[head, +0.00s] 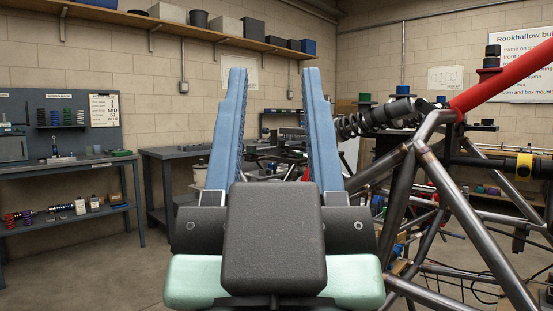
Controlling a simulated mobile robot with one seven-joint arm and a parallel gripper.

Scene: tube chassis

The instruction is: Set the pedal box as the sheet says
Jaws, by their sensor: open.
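My gripper (274,78) fills the middle of the head view, with its two blue fingers pointing up and well apart. It is open, with nothing between the fingers. The tube chassis (487,235) stands at the right, with bare steel tubes and one red tube. I cannot make out the pedal box among its tubes. Several papers show, and I cannot tell which is the sheet: a lettered card (104,110) on the left pegboard, small drawings on the walls, and a poster (518,67) headed "Rookhallow bu..." at upper right, cut off by the frame edge.
A workbench (70,163) with coloured springs and small parts stands at the left. A grey table (178,152) stands behind my gripper. A coil-over damper (385,117) sits on the chassis, close to the right of my fingers. Open floor (95,262) lies at lower left.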

